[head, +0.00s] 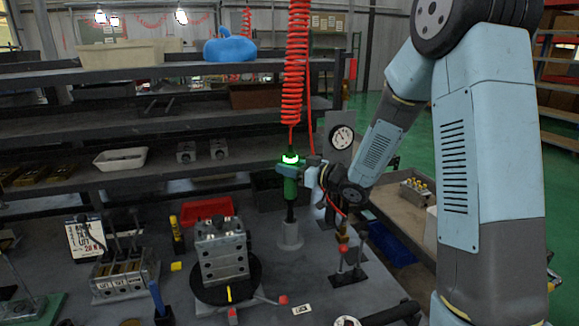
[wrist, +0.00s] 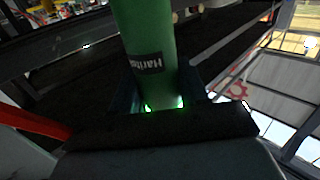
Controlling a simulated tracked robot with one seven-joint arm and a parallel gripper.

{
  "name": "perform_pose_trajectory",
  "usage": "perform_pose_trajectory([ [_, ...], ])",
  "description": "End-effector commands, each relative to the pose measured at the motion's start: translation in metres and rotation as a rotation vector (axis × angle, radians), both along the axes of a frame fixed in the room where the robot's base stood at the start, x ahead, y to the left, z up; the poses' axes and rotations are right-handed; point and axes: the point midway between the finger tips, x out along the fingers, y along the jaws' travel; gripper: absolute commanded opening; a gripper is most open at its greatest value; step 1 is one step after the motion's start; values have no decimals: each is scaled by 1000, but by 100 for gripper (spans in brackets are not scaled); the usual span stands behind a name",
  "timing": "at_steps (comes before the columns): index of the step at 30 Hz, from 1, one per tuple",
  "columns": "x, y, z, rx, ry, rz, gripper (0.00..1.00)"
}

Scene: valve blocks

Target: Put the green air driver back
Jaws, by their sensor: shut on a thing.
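The green air driver (head: 291,174) is upright in the head view, hanging under a red coiled hose (head: 298,60). My gripper (head: 288,167) is shut around its upper body, near a glowing ring. The driver's dark lower shaft (head: 290,213) points down at a grey cylindrical holder (head: 290,235) on the bench; I cannot tell whether the tip is inside it. In the wrist view the green driver body (wrist: 147,45) with a dark label fills the space between the jaws, and green light shows at its base.
A valve block (head: 222,255) stands on a black turntable left of the holder. A red tray (head: 207,211) lies behind it. A gauge (head: 342,137) on a plate and a blue bin (head: 390,243) are to the right. Shelves run behind.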

Motion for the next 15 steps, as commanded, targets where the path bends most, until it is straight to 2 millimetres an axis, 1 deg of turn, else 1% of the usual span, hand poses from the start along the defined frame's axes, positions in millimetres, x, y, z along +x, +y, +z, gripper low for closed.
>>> perform_pose_trajectory([
  [15,0,0,-9,2,-1,0,0],
])
